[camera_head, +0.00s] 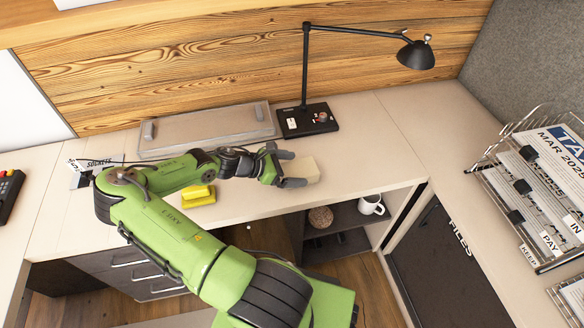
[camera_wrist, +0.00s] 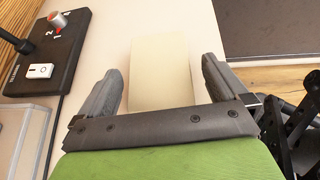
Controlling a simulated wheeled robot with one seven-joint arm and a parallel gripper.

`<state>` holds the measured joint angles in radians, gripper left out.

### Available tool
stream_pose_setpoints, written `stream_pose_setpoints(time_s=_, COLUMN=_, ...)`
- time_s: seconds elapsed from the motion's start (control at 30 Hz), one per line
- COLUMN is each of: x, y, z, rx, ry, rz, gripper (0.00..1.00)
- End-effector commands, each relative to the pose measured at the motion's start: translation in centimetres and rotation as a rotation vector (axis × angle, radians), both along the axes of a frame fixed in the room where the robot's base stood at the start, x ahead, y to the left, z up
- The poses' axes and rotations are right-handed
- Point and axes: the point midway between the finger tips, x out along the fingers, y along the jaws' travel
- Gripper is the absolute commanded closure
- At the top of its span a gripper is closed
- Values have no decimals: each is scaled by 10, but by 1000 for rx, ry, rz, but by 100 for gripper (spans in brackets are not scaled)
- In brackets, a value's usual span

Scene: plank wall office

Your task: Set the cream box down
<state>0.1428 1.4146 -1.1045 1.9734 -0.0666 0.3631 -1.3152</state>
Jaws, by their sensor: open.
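The cream box (camera_head: 301,170) is on the pale desk top (camera_head: 355,140), close to the front edge, in the head view. In the wrist view the cream box (camera_wrist: 160,68) lies between the two fingers, with a gap on each side. My gripper (camera_head: 288,168) is open around the box. In the wrist view my gripper (camera_wrist: 162,85) has its dark fingers spread to the left and right of the box. The side of the box nearest the palm is hidden by the gripper.
A black desk lamp (camera_head: 307,118) stands behind the box, and a clear-lidded tray (camera_head: 205,130) lies left of it. A yellow object (camera_head: 199,195) sits near my arm. A shelf below holds a white mug (camera_head: 370,205). The desk right of the box is clear.

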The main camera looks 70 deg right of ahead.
Motion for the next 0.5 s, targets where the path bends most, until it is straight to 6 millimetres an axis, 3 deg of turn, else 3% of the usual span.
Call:
stream_pose_setpoints(time_s=0.17, x=15, y=9, z=11, rx=-2, ry=-3, rz=4, gripper=0)
stream_pose_setpoints(time_s=0.5, x=74, y=53, z=53, rx=-3, ry=-1, rz=3, gripper=0)
